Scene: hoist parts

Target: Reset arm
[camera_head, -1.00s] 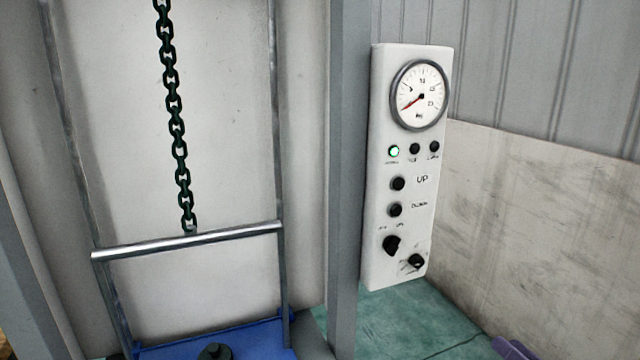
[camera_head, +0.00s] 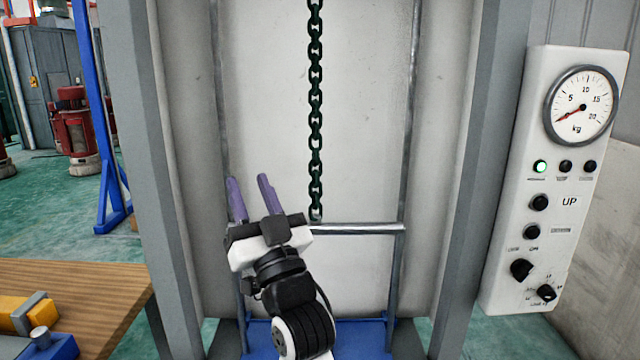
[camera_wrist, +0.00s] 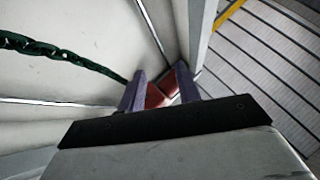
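My gripper (camera_head: 248,179) is raised in front of the hoist frame, left of the hanging chain (camera_head: 315,100). Its two purple fingers point up and stand apart with nothing between them. The chain ends at a metal crossbar (camera_head: 355,229) above a blue platform (camera_head: 360,335). My wrist hides the bar's left part.
A white control panel (camera_head: 514,240) with a gauge, a lit green lamp and knobs is at right. Grey posts (camera_head: 150,150) flank the hoist. A wooden table (camera_head: 105,290) with yellow and blue parts is at lower left. A blue stand (camera_head: 95,120) is behind it.

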